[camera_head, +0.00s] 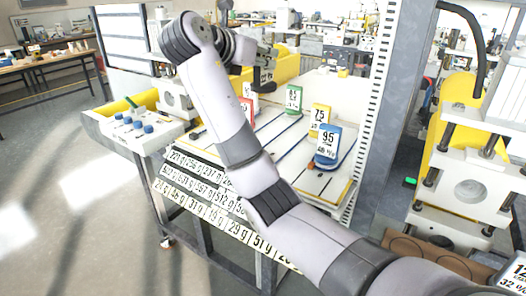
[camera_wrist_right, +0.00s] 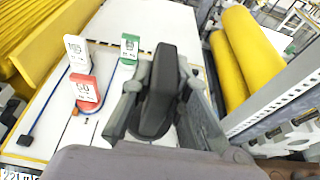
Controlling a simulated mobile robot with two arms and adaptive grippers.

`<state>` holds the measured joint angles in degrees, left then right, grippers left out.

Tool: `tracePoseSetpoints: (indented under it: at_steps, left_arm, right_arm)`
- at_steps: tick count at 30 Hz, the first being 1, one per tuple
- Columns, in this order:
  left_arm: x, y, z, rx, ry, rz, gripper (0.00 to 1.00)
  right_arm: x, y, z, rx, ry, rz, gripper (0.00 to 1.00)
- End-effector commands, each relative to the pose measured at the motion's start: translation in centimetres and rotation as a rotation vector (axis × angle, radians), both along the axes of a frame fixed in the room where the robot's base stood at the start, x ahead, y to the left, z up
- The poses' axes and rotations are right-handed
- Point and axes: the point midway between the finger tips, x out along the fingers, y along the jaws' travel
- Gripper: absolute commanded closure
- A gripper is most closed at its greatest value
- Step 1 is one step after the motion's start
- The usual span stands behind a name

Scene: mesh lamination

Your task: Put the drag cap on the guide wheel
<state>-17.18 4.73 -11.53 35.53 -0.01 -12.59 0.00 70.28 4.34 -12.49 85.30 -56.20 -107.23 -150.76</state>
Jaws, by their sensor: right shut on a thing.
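My right gripper (camera_head: 264,78) is over the far part of the white table, at the end of my arm that crosses the head view. In the right wrist view my right gripper (camera_wrist_right: 162,100) is shut on a dark grey, rounded block-like piece (camera_wrist_right: 160,85). The piece stands up between the fingers and may be the drag cap; its underside is hidden. I cannot make out the guide wheel with certainty in either view. My left gripper is not in view.
The white table (camera_head: 315,185) bears upright number tags: green (camera_head: 294,98), yellow (camera_head: 320,118) and blue (camera_head: 328,145). A red tag (camera_wrist_right: 83,92) stands left of the gripper. Yellow rollers (camera_wrist_right: 245,60) lie to the right. A tray with blue knobs (camera_head: 137,124) is at the left.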

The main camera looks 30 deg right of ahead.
Motion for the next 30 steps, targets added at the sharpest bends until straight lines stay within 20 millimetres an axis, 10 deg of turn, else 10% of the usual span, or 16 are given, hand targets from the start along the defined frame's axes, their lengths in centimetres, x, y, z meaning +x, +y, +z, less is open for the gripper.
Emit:
tracePoseSetpoints:
  at_steps: [15,30]
  left_arm:
    - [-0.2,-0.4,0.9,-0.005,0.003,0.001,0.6]
    - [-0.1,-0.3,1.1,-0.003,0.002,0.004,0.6]
  right_arm:
    - [-0.1,0.0,-12.5,-0.003,0.003,0.0,1.0]
    - [-0.1,0.0,-17.8,-0.003,0.004,-0.001,1.0]
